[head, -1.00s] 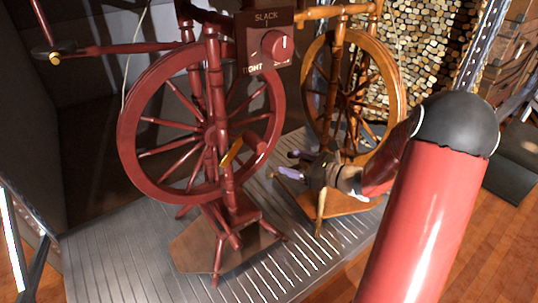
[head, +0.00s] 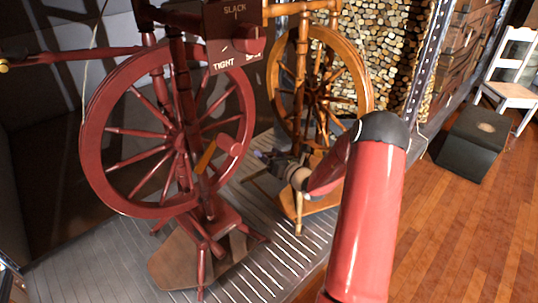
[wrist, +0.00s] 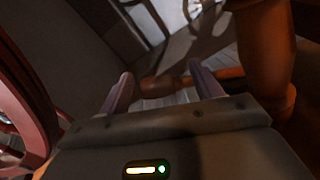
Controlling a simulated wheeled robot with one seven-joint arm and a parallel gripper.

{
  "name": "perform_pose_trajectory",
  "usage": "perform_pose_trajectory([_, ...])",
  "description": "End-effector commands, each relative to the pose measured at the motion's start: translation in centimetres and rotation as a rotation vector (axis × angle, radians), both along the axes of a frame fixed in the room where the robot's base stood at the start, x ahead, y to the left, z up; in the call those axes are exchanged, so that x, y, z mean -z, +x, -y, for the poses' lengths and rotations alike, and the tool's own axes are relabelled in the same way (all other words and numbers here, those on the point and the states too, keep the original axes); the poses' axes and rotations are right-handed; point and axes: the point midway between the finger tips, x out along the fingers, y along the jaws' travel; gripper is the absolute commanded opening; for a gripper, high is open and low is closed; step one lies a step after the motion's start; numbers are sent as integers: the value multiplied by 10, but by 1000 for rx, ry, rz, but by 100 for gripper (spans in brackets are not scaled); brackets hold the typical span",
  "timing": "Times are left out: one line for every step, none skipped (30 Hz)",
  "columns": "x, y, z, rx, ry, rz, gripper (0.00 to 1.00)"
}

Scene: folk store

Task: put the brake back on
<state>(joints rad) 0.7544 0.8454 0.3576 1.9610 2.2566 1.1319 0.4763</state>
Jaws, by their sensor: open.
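A dark red spinning wheel (head: 88,140) stands on the grey platform. By its hub is an orange-yellow lever (head: 206,156), and next to it a short red cylinder (head: 229,144); I cannot tell for sure which part is the brake. A dark box (head: 232,20) at its top reads SLACK and TIGHT and bears a red knob. My gripper (head: 268,157) is right of the lever, apart from it, before the second wheel. In the wrist view my gripper (wrist: 163,85) is open, with nothing held between its fingers. The red rim (wrist: 22,105) shows there at left.
An orange-brown spinning wheel (head: 366,80) stands close behind my gripper; a wooden post (wrist: 265,60) is near the right finger. The grey platform (head: 100,262) ends at a wooden floor (head: 450,230), open at right. A black box (head: 472,148) and white chair (head: 510,90) stand there.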

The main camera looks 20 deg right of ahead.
Motion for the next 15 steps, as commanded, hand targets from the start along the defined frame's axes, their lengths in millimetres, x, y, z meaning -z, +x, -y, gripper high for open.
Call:
perform_pose_trajectory([0, 2, -1, -1, 0, 0, 65])
perform_pose_trajectory([0, 2, -1, -1, 0, 0, 65])
perform_pose_trajectory([0, 3, -1, 0, 0, 0, 65])
perform_pose_trajectory([0, 3, -1, 0, 0, 0, 65])
perform_pose_trajectory([0, 3, -1, 0, 0, 0, 65])
perform_pose_trajectory([0, 3, -1, 0, -1, 0, 65])
perform_pose_trajectory([0, 2, -1, -1, -1, 1, 65])
perform_pose_trajectory([0, 2, -1, -1, -1, 1, 65])
perform_pose_trajectory([0, 2, -1, -1, -1, 1, 61])
perform_pose_trajectory([0, 2, -1, -1, -1, 1, 57])
perform_pose_trajectory([0, 2, -1, -1, -1, 1, 53])
perform_pose_trajectory([0, 2, -1, -1, -1, 1, 48])
perform_pose_trajectory([0, 2, -1, -1, -1, 1, 44])
perform_pose_trajectory([0, 2, -1, -1, -1, 1, 40])
perform_pose_trajectory([0, 2, -1, -1, -1, 1, 34])
